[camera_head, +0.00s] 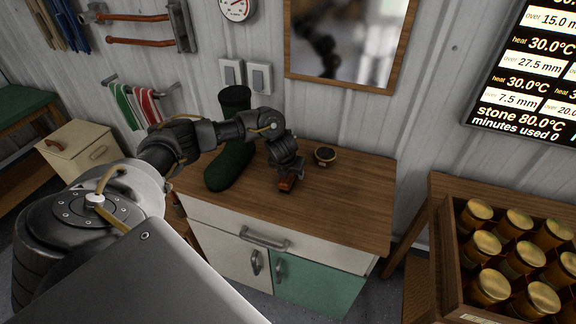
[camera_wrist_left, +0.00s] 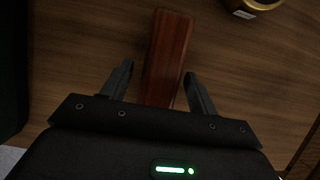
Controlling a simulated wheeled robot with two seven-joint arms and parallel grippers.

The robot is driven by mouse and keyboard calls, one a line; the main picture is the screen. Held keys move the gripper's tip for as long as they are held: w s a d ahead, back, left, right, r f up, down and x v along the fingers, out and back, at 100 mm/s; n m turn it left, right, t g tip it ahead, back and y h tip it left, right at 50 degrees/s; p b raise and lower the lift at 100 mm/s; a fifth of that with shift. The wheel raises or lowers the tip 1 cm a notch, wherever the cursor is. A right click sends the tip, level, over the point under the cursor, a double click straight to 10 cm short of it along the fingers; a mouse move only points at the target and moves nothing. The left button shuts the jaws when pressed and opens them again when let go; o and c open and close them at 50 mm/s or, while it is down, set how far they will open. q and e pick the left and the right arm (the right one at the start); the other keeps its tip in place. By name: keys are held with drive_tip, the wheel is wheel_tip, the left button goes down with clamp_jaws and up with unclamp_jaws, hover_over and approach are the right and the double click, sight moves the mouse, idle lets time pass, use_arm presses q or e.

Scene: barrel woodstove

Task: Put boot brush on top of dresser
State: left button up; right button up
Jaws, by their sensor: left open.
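The boot brush (camera_head: 286,185) shows as a small reddish-brown wooden block at the tip of my left gripper (camera_head: 287,174). It lies on or just above the wooden top of the dresser (camera_head: 345,205); I cannot tell whether it touches. In the left wrist view the brush (camera_wrist_left: 166,55) is a long wooden bar between the two fingers of the left gripper (camera_wrist_left: 160,75). The fingers are apart, with a gap on each side of the brush. Its bristles are hidden. My right gripper is in neither view.
A small round tin (camera_head: 325,155) with a gold rim sits to the right. A crate (camera_head: 452,275) of gold-lidded jars is at the right. The dresser's front right is clear.

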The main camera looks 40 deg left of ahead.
use_arm(q)
drive_tip(key=v, duration=0.5)
drive_tip(key=shift+r, duration=0.35)
drive_tip(key=p+v, duration=0.1)
drive_tip(key=v, duration=0.3)
drive_tip(key=shift+r, duration=0.2)
drive_tip(key=shift+s+d+r+p, duration=0.15)
drive_tip(key=shift+s+r+p, duration=0.15)
drive_tip(key=shift+s+r, duration=0.1)
drive_tip(key=shift+f, duration=0.1)
